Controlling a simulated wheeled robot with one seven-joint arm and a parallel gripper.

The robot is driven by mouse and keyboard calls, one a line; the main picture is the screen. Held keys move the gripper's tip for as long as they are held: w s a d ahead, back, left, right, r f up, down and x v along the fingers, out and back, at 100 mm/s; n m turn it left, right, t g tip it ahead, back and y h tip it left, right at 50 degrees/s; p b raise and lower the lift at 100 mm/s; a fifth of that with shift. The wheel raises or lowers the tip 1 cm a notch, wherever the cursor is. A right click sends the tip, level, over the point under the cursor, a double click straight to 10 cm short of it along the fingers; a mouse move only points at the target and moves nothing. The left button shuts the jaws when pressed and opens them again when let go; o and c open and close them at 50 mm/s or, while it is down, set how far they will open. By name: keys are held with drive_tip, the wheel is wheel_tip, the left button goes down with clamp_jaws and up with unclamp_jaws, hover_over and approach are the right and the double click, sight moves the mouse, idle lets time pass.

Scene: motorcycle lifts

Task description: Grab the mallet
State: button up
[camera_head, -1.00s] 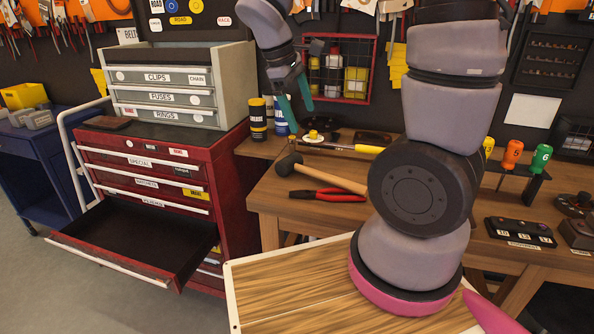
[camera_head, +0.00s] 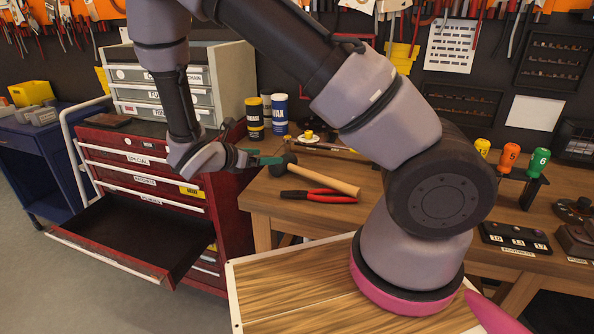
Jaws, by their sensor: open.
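The mallet (camera_head: 318,179) lies on the wooden workbench, with a dark head at its left end and a light wooden handle pointing right and slightly toward me. My gripper (camera_head: 268,157) is at the left edge of the bench, with its green fingers pointing right toward the mallet's head. The fingers are open and close to the head. I cannot tell whether they touch it or are around it.
Red-handled pliers (camera_head: 315,196) lie just in front of the mallet. Yellow and blue cans (camera_head: 279,114) stand behind. The red tool cabinet (camera_head: 232,205) has an open drawer (camera_head: 135,238) at left. Numbered screwdrivers (camera_head: 509,158) stand at right.

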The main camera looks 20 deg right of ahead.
drive_tip(key=x, duration=0.6)
drive_tip(key=shift+d+f, duration=0.15)
drive_tip(key=shift+f, duration=0.1)
drive_tip(key=shift+c, duration=0.3)
clamp_jaws()
